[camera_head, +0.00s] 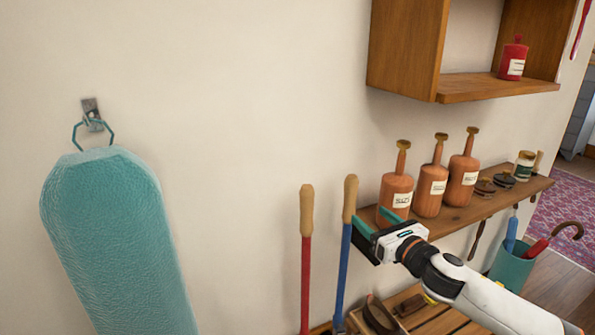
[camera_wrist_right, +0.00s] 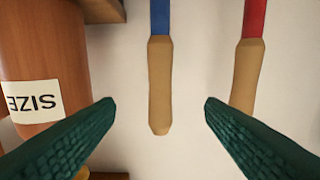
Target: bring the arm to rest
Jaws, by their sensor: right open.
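My right gripper (camera_head: 375,223) is open, with green ridged fingers, beside the blue-shafted tool and in front of the leftmost brown bottle. In the right wrist view its two fingertips (camera_wrist_right: 159,102) are wide apart with nothing gripped. The tan handle of the blue-shafted tool (camera_wrist_right: 160,75) shows between them in the picture; I cannot tell how far beyond the tips it is. My right arm reaches in from the lower right in the head view. My left gripper is not in view.
A red-shafted tool (camera_head: 306,230) stands left of the blue-shafted tool (camera_head: 347,235). Several brown bottles (camera_head: 431,188) stand on a wooden shelf (camera_head: 482,208). A teal bin (camera_head: 510,269) holds an umbrella. A teal padded board (camera_head: 115,235) hangs at left. The wall between is bare.

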